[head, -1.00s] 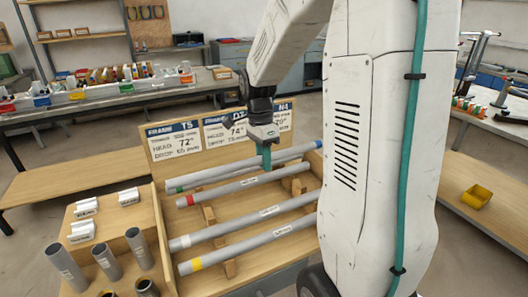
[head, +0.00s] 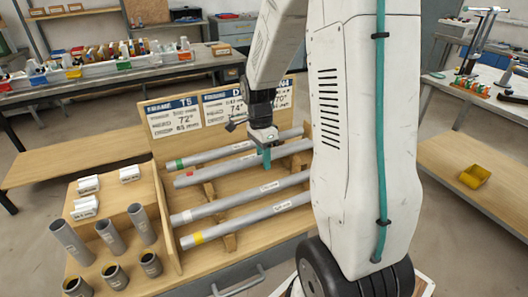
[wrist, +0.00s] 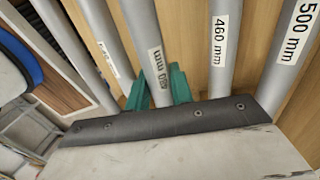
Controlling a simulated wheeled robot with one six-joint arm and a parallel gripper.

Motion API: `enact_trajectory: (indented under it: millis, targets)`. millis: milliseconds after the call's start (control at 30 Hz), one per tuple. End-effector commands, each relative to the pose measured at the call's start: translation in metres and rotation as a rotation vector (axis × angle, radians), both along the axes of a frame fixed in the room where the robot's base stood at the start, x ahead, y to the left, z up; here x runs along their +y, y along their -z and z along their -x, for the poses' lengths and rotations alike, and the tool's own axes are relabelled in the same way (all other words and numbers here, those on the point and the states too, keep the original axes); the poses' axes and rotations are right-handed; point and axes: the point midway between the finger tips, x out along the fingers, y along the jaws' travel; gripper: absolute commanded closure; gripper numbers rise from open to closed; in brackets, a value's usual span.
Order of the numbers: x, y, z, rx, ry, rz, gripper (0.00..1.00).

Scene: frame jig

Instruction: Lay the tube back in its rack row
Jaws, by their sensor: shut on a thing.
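A long grey tube with a red band (head: 215,174) lies across the wooden rack (head: 222,205), second from the back among the tubes visible in the head view. My gripper (head: 266,158) is over its middle, pointing down with teal fingers. In the wrist view my gripper (wrist: 157,90) is shut on a grey tube (wrist: 150,40), with one teal finger on each side. Its label is turned and hard to read. Whether the tube touches the rack supports under the fingers cannot be told. The tube's right end is near my arm.
A green-banded tube (head: 205,156) lies behind; a pale-banded tube (head: 235,206) and yellow-banded tube (head: 245,224) lie in front. Wrist labels read 460 mm (wrist: 222,25) and 500 mm (wrist: 295,45). Sign boards (head: 178,116) stand behind; upright pipe pieces (head: 108,235) stand left.

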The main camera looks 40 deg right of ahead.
Motion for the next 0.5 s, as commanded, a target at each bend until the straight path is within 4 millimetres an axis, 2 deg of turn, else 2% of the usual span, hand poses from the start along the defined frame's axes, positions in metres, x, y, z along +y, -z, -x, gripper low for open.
enact_trajectory:
  millis: [500]
  targets:
    - [0.000,0.040,0.000,0.001,0.000,0.000,1.00]
